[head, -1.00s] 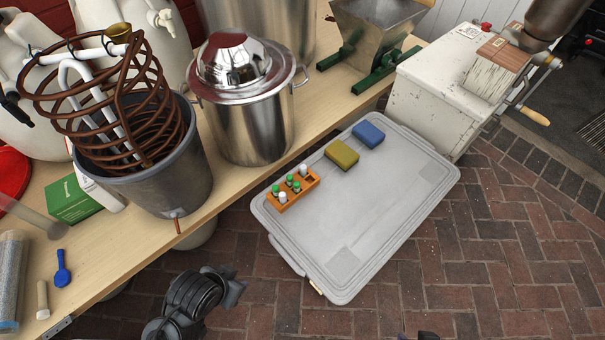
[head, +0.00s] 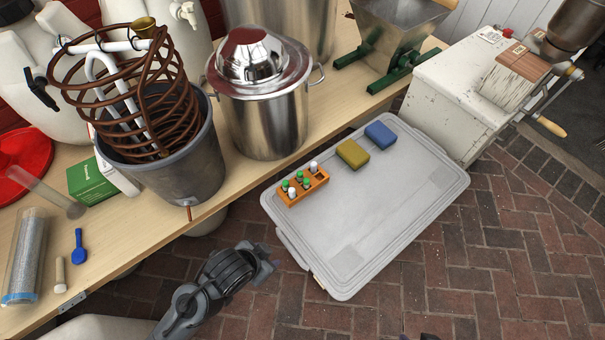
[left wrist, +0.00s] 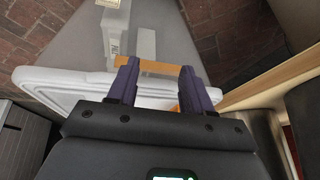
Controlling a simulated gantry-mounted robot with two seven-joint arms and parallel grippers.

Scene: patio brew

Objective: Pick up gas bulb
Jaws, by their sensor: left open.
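Several small gas bulbs (head: 299,185) with green or white ends stand in an orange holder (head: 307,191) at the left side of a grey lid-like surface. My left gripper (head: 271,257) is open, apart from the holder and nearer the picture's bottom, beside the lid's left edge. In the left wrist view its two purple fingers (left wrist: 160,87) are spread, with an orange strip, apparently the holder (left wrist: 158,67), beyond them. The bulbs cannot be made out there. A tiny dark purple piece at the bottom edge of the head view may be my right gripper (head: 424,337).
The grey lid (head: 372,235) is bare in its middle and front. A yellow sponge (head: 352,153) and a blue sponge (head: 381,134) lie at its back. A steel pot (head: 266,125) and a grey bucket (head: 170,170) with a copper coil stand on the wooden table.

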